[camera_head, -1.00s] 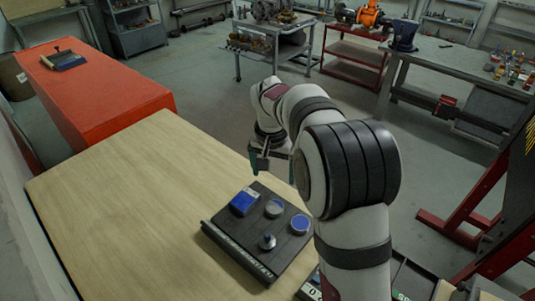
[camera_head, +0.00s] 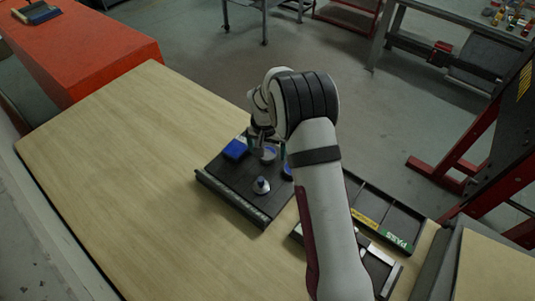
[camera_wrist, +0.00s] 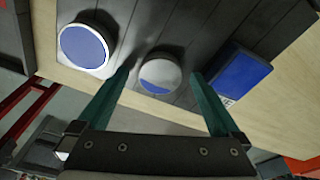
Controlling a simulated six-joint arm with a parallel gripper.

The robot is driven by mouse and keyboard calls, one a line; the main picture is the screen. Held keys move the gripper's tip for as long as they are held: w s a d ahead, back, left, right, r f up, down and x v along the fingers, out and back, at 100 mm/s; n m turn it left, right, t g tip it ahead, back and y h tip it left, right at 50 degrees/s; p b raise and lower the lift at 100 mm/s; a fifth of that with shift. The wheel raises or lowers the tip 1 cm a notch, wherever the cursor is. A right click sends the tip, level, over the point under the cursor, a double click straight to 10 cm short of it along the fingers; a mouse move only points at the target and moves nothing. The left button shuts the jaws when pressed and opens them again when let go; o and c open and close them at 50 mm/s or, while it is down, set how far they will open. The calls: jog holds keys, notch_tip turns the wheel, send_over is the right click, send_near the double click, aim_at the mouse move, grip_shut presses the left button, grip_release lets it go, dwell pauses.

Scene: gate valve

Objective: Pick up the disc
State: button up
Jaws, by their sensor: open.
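My gripper (camera_head: 267,147) is open, low over the dark board (camera_head: 228,189). In the wrist view its two green fingers (camera_wrist: 160,74) stand on either side of a round disc (camera_wrist: 158,84), apart from it. This disc has a pale grey face, part of which looks blue; in the head view it shows partly (camera_head: 269,154) under the gripper. A second disc, with a full blue face and a pale rim (camera_wrist: 85,46), lies to its left in the wrist view; the arm partly hides it in the head view (camera_head: 288,170).
A blue block (camera_head: 235,149) and a grey knobbed piece (camera_head: 261,186) also sit on the board. A dark tray with a green PASS label (camera_head: 398,241) lies to the right, partly behind my arm. The wooden table (camera_head: 120,170) is clear on the left.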

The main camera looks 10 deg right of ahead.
grip_shut()
jog(key=shift+r, duration=0.1)
jog(key=shift+r, duration=0.1)
dwell(0.3)
